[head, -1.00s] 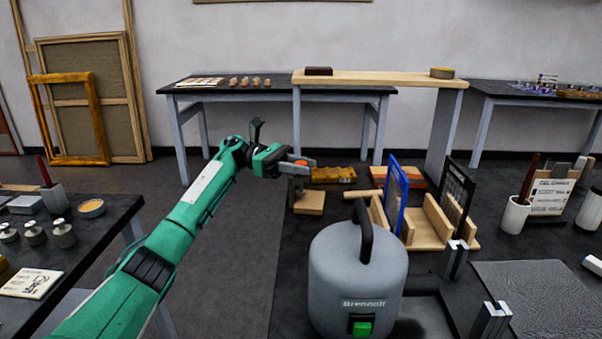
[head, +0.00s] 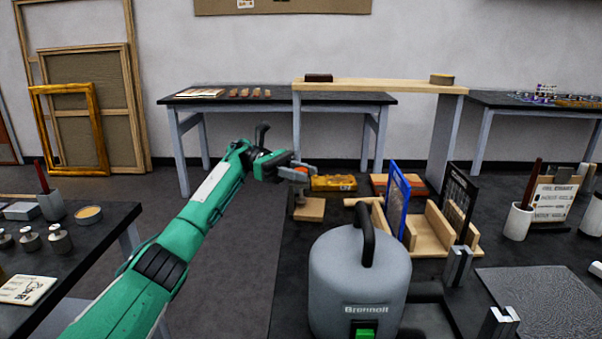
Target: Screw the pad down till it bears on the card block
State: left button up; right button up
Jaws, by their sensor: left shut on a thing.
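My left gripper (head: 300,171) is shut at the far left edge of the dark bench. It closes on a small part with some orange showing, which seems to be the top of the pad's screw. The fingers hide most of it. A short stem shows below the fingers. A light tan block (head: 309,210), probably the card block, lies flat on the bench under it. The pad itself is too small and hidden to make out, and I cannot tell whether it touches the block. My right gripper is out of view.
A grey canister (head: 350,285) with a black handle stands in front of the left gripper's area. A blue panel (head: 397,198) and a wooden rack (head: 432,233) stand to the right. Floor is open left of the bench.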

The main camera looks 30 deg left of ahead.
pick_arm(q)
jog(key=o, duration=0.9)
jog(key=shift+o, duration=0.2)
jog(key=a, duration=0.7)
jog(key=shift+w+a, duration=0.25)
jog(key=shift+w, duration=0.2)
jog(key=shift+r, duration=0.1)
